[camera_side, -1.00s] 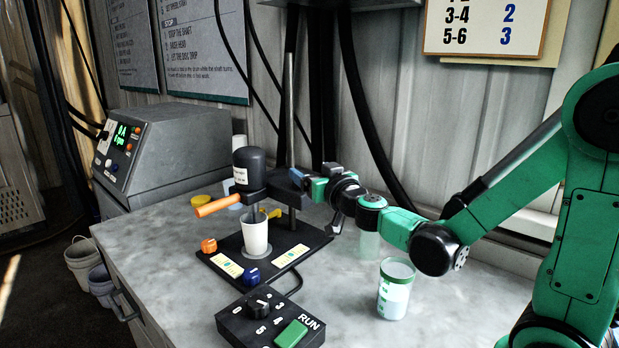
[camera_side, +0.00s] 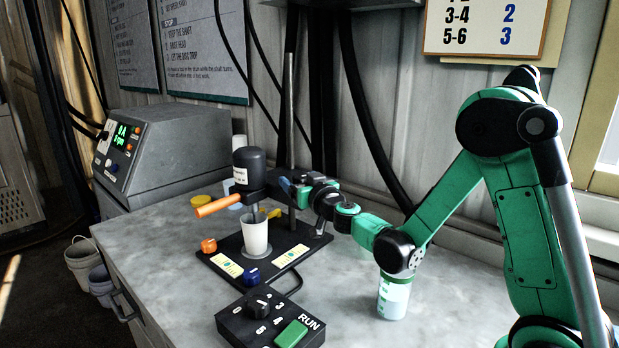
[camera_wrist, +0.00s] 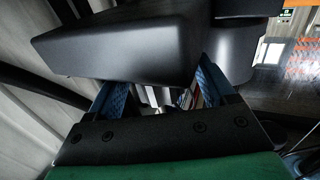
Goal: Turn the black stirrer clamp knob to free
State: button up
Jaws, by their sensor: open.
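The black stirrer head (camera_side: 248,168) hangs on an upright metal post (camera_side: 289,110), its shaft above a white cup (camera_side: 255,232). My gripper (camera_side: 288,187) is open beside the post, at the height of the head's bracket. The wrist view shows its two blue fingers (camera_wrist: 160,92) apart below a large dark block (camera_wrist: 120,45). I cannot make out a clamp knob clearly in either view; the gripper and post area cover that spot. I cannot tell whether the fingers touch anything.
An orange handle (camera_side: 217,205) sticks out left of the head. A control box (camera_side: 235,325) with a numbered black dial (camera_side: 259,304) stands in front. A capped beaker (camera_side: 394,297) stands under my arm.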

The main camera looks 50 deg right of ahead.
grip_shut()
jog(key=shift+d+n+t+y, duration=0.1)
jog(key=shift+n+t+y, duration=0.5)
jog(key=shift+n+y, duration=1.8)
jog(key=shift+y, duration=1.3)
grip_release()
jog(key=shift+s, duration=2.8)
jog(key=shift+r, duration=0.1)
